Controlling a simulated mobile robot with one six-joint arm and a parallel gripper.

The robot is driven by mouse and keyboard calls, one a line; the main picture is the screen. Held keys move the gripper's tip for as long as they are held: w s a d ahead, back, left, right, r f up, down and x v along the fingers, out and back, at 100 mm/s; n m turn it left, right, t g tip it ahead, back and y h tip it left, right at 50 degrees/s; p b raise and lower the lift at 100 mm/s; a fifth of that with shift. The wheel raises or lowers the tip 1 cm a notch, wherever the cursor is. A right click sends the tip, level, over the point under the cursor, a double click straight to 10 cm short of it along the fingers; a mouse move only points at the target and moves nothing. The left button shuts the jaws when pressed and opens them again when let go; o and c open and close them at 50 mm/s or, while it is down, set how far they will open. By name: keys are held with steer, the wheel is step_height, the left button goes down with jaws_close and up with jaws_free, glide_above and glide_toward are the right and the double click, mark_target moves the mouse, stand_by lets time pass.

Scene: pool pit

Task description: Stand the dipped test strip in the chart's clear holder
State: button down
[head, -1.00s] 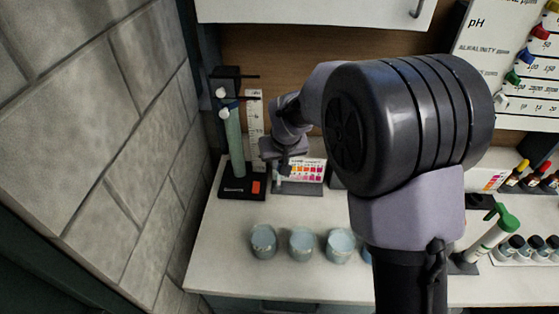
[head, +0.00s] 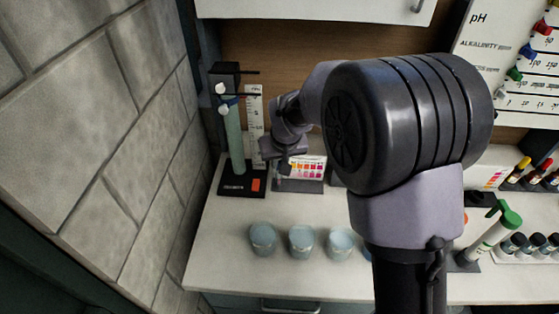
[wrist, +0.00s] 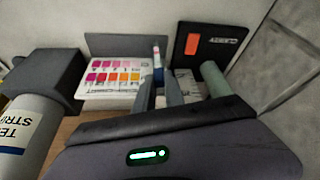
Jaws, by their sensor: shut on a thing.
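My gripper (wrist: 160,90) is shut on the test strip (wrist: 157,58), a thin strip with a pinkish-red band and a pale tip above the fingers in the wrist view. The colour chart (wrist: 115,78), white with rows of pink, red and orange squares, stands just left of the strip. In the head view my gripper (head: 283,172) is at the left edge of the chart (head: 308,168). A dark plate (wrist: 125,44) lies beyond the chart and strip. I cannot make out the clear holder, or whether the strip touches it.
A clarity stand with a dark base (head: 241,184) and a green tube (head: 236,140) is close left of my gripper. A bottle labelled as test strips (wrist: 25,130) is in the wrist view. Several blue-filled cups (head: 302,240) stand near the counter's front.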

steer(key=shift+f, duration=0.3)
steer(key=c, duration=1.3)
jaws_free()
steer(key=shift+c, duration=0.2)
step_height(320, 180, up, 7)
steer(key=p, duration=0.4)
steer(key=shift+r+p, duration=0.15)
steer(key=shift+p, duration=0.25)
